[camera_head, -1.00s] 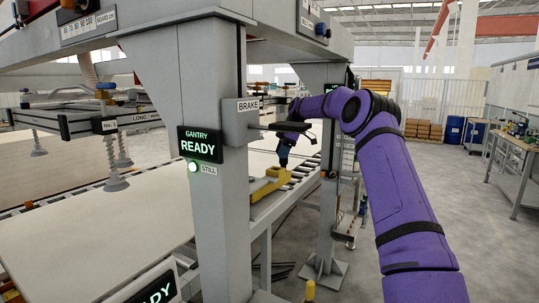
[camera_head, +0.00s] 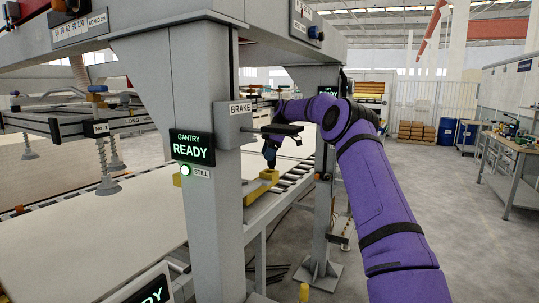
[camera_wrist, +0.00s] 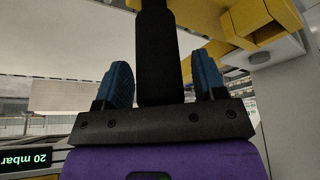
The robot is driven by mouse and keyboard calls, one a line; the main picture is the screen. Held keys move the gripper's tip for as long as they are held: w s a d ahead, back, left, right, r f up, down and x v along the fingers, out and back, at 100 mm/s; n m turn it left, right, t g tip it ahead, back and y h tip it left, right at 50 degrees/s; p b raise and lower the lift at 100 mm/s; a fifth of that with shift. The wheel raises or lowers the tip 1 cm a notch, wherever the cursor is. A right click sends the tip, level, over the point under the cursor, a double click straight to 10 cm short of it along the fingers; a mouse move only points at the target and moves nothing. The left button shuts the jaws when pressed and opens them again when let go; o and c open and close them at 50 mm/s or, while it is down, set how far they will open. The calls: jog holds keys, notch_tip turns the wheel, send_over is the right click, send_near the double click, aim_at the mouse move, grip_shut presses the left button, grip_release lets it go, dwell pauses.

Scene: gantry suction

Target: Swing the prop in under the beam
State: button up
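The yellow prop (camera_head: 256,194) lies low beside the near post, along the edge of the gantry bed, with a raised block at its far end. My gripper (camera_head: 270,158) points down just above that block. In the wrist view, my two blue fingers (camera_wrist: 163,80) stand apart on either side of a thick black upright bar (camera_wrist: 158,50). A narrow gap shows between the bar and the right finger; contact on the left is unclear. Yellow metal (camera_wrist: 255,28) shows at the upper right there. The beam (camera_head: 235,20) runs overhead; the prop's far underside is hidden.
The near gantry post (camera_head: 200,215) carries a lit READY sign (camera_head: 193,148), a green STILL lamp and a BRAKE box (camera_head: 236,124). A pale board (camera_head: 90,235) lies on the bed. Suction cups hang at the left. A far post (camera_head: 322,230) stands behind.

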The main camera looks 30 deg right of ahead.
jog(key=shift+s+d, duration=0.1)
jog(key=shift+d, duration=0.05)
jog(key=shift+d+r, duration=0.1)
jog(key=shift+r, duration=0.1)
jog(key=v, duration=1)
jog(key=shift+r, duration=0.15)
